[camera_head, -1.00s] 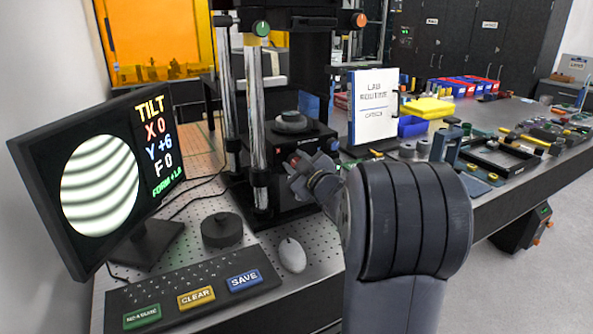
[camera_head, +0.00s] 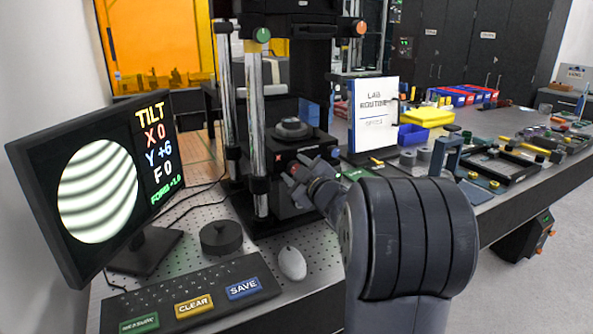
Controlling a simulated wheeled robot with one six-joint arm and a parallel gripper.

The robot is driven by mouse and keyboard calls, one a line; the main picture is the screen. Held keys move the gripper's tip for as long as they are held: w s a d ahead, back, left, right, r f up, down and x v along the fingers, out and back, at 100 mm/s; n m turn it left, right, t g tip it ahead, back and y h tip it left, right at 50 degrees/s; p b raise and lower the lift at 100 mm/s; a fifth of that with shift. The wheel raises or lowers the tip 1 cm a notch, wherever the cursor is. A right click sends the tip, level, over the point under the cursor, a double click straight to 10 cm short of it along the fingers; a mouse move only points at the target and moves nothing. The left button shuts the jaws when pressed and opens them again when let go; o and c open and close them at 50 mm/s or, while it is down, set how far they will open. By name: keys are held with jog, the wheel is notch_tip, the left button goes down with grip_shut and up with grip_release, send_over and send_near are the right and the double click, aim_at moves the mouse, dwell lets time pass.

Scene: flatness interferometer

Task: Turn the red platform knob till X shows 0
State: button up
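The monitor (camera_head: 95,180) at the left reads X 0, Y +6 and F 0 under TILT, beside a round patch of curved fringes. The interferometer platform (camera_head: 291,130) is black, with a round grey piece on top, between the metal posts. My gripper (camera_head: 290,175) is at the platform's front face, its fingers small and dark in this view. The red platform knob cannot be made out clearly; my gripper and arm cover much of that face. Whether the fingers are closed on the knob cannot be told.
A green knob (camera_head: 263,35) and an orange knob (camera_head: 361,28) sit higher on the instrument. A dark round puck (camera_head: 221,237), a white mouse (camera_head: 292,263) and a keypad (camera_head: 190,295) lie in front. A white LAB ROUTINE sign (camera_head: 374,115) stands right of the platform.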

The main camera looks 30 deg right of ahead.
jog(key=shift+o, duration=0.6)
jog(key=s, duration=1)
jog(key=shift+s+d, duration=0.2)
jog(key=shift+s, duration=0.2)
jog(key=shift+w, duration=0.1)
dwell(0.5)
jog(key=w, duration=1)
jog(key=shift+w+a, duration=0.2)
jog(key=shift+w, duration=0.2)
jog(key=shift+s+m, duration=0.1)
jog(key=shift+m, duration=0.2)
